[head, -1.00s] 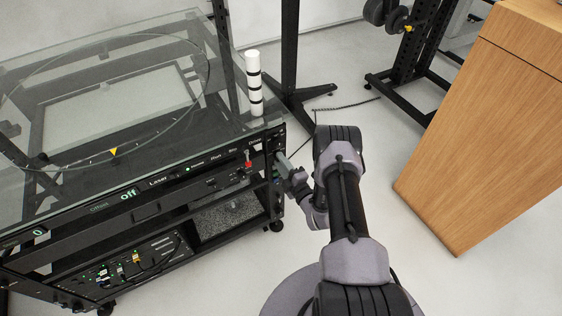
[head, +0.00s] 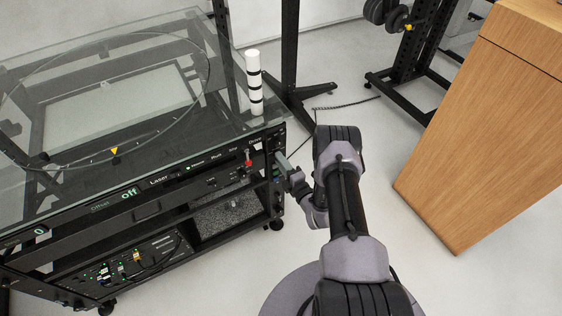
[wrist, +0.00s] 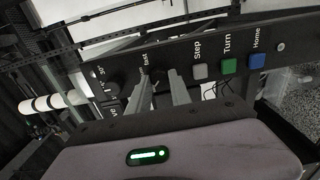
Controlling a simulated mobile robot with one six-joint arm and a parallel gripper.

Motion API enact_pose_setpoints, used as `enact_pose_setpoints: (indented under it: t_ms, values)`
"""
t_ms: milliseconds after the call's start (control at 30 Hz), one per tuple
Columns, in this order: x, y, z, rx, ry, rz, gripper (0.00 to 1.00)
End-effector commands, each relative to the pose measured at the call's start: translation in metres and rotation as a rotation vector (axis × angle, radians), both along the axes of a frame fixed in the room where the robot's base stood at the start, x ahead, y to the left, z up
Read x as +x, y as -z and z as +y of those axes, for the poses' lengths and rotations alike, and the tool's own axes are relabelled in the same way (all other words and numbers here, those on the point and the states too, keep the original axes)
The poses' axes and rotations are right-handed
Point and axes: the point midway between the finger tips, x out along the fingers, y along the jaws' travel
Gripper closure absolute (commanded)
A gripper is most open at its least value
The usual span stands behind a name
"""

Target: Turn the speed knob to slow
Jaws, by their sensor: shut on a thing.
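The control panel (wrist: 122,71) on the end of the turntable cart fills the middle of the wrist view. The small dark speed knob (wrist: 158,75) sits on it beside the word "fast". My gripper (wrist: 162,82) reaches the panel with its two grey fingers either side of this knob, shut on it. The fingers partly hide the knob, and its pointer cannot be made out. In the head view my gripper (head: 279,160) meets the right end of the cart, and the knob is hidden there.
Grey Step (wrist: 200,71), green Turn (wrist: 228,66) and blue Home (wrist: 257,61) buttons lie right of the fingers. Another knob (wrist: 110,88) is to the left. A red switch (head: 248,162) is on the cart's front. A wooden cabinet (head: 480,130) stands right, with clear floor between.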

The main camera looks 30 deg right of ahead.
Motion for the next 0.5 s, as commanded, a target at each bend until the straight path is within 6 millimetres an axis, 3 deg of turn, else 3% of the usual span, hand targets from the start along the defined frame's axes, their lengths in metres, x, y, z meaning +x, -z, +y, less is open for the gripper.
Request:
enact_pose_setpoints:
  t_ms: [67, 100, 167, 500]
  values:
    - [-0.0008, 0.0012, -0.0002, 0.002, 0.002, 0.003, 1.00]
    - [-0.0008, 0.0012, -0.0002, 0.002, 0.002, 0.003, 0.67]
    - [-0.0007, 0.0010, -0.0001, 0.002, 0.002, 0.003, 0.56]
    - [-0.0028, 0.0000, -0.0004, 0.002, 0.001, 0.001, 0.54]
